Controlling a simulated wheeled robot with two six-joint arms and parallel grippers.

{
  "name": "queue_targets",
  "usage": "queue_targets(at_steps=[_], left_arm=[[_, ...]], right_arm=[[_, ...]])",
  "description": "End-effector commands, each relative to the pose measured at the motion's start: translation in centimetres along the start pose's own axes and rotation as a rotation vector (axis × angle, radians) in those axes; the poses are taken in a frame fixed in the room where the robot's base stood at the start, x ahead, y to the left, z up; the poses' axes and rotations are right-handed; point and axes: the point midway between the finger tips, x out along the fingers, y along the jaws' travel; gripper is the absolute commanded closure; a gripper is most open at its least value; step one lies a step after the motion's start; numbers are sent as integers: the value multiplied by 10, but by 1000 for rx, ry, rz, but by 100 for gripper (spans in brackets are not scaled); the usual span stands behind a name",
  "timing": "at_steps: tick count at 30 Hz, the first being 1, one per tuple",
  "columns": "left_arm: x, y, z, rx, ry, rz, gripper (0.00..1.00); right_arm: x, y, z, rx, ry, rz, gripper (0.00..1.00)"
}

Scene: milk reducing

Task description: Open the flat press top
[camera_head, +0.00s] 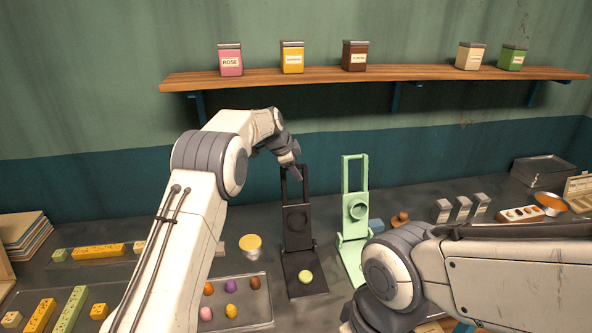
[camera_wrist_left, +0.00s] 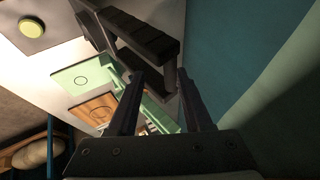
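The dark press (camera_head: 297,219) stands open in the head view. Its top is upright at the back, with a handle frame above, and its flat base lies in front with a yellow-green round piece (camera_head: 305,276) on it. My left gripper (camera_head: 299,178) is at the handle frame's upper part. In the left wrist view the dark handle (camera_wrist_left: 145,35) lies just beyond the fingers (camera_wrist_left: 160,95), which are apart with nothing held between them. Contact with the handle cannot be told. A light green press (camera_head: 354,210) also stands open to the right. My right gripper's fingers are not visible.
A grey tray (camera_head: 262,318) with several coloured egg-shaped pieces lies left of the dark press, near a yellow-topped cup (camera_head: 250,244). Grey blocks and an orange bowl (camera_head: 551,202) stand at right. A wooden shelf (camera_head: 380,75) with tins hangs above. My right arm covers the front right.

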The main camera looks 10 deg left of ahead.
Motion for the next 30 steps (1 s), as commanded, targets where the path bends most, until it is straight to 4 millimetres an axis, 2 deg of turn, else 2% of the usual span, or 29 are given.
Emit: queue_targets(at_steps=[7,10,21,24,30], left_arm=[[-1,0,1,0,-3,1,52],[-9,0,2,1,-2,0,52],[-79,0,1,2,-1,-3,52],[-92,0,0,1,0,-2,52],[-104,0,0,1,-1,0,52]], right_arm=[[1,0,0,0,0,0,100],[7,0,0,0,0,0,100],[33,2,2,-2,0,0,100],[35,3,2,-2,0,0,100],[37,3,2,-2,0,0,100]])
